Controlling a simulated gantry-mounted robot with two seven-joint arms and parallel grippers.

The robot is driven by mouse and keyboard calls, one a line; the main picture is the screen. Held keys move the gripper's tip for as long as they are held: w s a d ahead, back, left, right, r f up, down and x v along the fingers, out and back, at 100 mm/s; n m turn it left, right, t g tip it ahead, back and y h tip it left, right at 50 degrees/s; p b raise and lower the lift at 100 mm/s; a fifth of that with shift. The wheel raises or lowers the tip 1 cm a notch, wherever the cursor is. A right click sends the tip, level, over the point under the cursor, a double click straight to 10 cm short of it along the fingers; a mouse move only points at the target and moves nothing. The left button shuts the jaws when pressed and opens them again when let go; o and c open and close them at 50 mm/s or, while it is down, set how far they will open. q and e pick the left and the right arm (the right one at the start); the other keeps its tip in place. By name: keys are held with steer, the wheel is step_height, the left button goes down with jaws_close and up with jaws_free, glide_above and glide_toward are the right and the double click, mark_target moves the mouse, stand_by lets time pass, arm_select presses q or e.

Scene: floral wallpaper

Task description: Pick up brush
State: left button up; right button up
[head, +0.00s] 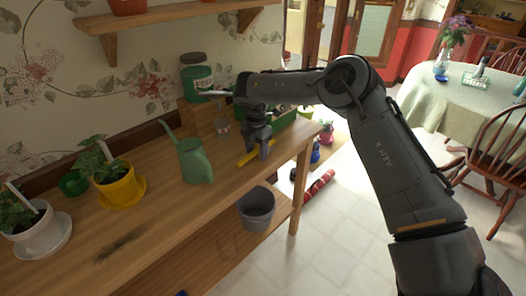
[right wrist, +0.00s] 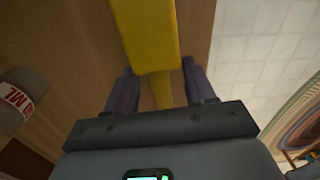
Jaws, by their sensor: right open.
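The yellow brush (head: 243,161) lies on the wooden bench (head: 240,187) near its front right edge. My right gripper (head: 262,153) points down over it and hides part of it. In the right wrist view, the brush's wide yellow part (right wrist: 148,38) extends beyond the fingers, and a narrower yellow part runs back between them. My right gripper (right wrist: 158,88) is open, one finger on each side of the brush with gaps showing. The bristles cannot be made out. My left gripper is out of view.
A green watering can (head: 194,161) stands left of the gripper. A glass jar (head: 222,129) and green crate (head: 290,119) are behind. Potted plants (head: 118,184) stand further left. A grey bucket (head: 257,212) sits on the lower shelf. Bare bench lies in front of the can.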

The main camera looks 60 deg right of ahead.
steer(key=shift+c, duration=0.4)
jaws_close()
steer(key=shift+r, duration=0.1)
steer(key=shift+r, duration=0.4)
steer(key=r, duration=0.1)
steer(key=r+p, duration=0.2)
steer(key=r, duration=0.1)
steer(key=shift+s+d, duration=0.1)
steer(key=shift+s, duration=0.25)
steer(key=s+d+r+p, duration=0.2)
steer(key=s+r, duration=0.4)
steer(key=s, duration=0.4)
steer(key=shift+s+p, duration=0.35)
steer(key=shift+p, duration=0.2)
